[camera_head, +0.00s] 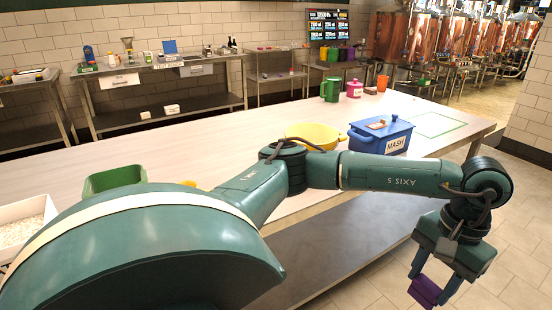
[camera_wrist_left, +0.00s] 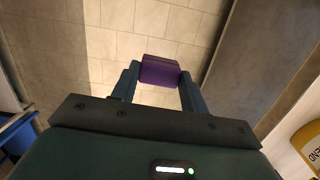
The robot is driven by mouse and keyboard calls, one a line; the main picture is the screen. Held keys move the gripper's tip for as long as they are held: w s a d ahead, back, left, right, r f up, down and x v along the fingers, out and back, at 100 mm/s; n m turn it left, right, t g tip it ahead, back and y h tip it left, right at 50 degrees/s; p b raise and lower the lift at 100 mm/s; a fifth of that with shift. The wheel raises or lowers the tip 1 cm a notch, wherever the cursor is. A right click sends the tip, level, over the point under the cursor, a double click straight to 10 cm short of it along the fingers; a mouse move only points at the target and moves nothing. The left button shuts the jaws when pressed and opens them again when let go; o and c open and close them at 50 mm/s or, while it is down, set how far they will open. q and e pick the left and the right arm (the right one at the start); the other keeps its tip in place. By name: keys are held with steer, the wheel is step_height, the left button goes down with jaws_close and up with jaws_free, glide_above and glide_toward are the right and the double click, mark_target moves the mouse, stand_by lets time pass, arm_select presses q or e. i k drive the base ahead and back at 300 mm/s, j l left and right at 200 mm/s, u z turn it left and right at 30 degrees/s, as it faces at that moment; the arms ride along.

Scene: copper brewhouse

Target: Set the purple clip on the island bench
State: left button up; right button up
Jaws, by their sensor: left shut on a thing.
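The purple clip (camera_head: 425,291) is between the fingers of my left gripper (camera_head: 432,282), low at the right of the head view. It hangs over the tiled floor, off the front right side of the island bench (camera_head: 235,148). In the left wrist view the purple clip (camera_wrist_left: 160,71) sits between the two fingertips (camera_wrist_left: 160,75), with floor tiles behind it. The bench has a pale top, and my left arm hides part of its front. My right gripper is not in view.
A green outlined rectangle (camera_head: 435,124) at the right end is empty. A white tray (camera_head: 22,222) is at left.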

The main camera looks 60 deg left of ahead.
mark_target(196, 170)
steer(key=z, duration=0.9)
steer(key=j+z, duration=0.1)
steer(key=z, duration=0.35)
steer(key=j+z, duration=0.1)
steer(key=z, duration=0.8)
steer(key=j+z, duration=0.1)
steer(key=z, duration=0.8)
steer(key=j+z, duration=0.1)
steer(key=z, duration=0.35)
steer(key=k+u, duration=0.25)
steer(key=u, duration=0.7)
steer(key=k+j+u, duration=0.1)
steer(key=u, duration=0.7)
steer(key=j+u, duration=0.1)
steer(key=u, duration=0.35)
steer(key=k+u, duration=0.1)
steer(key=u, duration=0.35)
steer(key=j+u, duration=0.15)
steer(key=u, duration=0.75)
steer(key=j+u, duration=0.1)
steer(key=u, duration=0.8)
steer(key=j+u, duration=0.1)
steer(key=u, duration=0.35)
steer(key=i, duration=0.05)
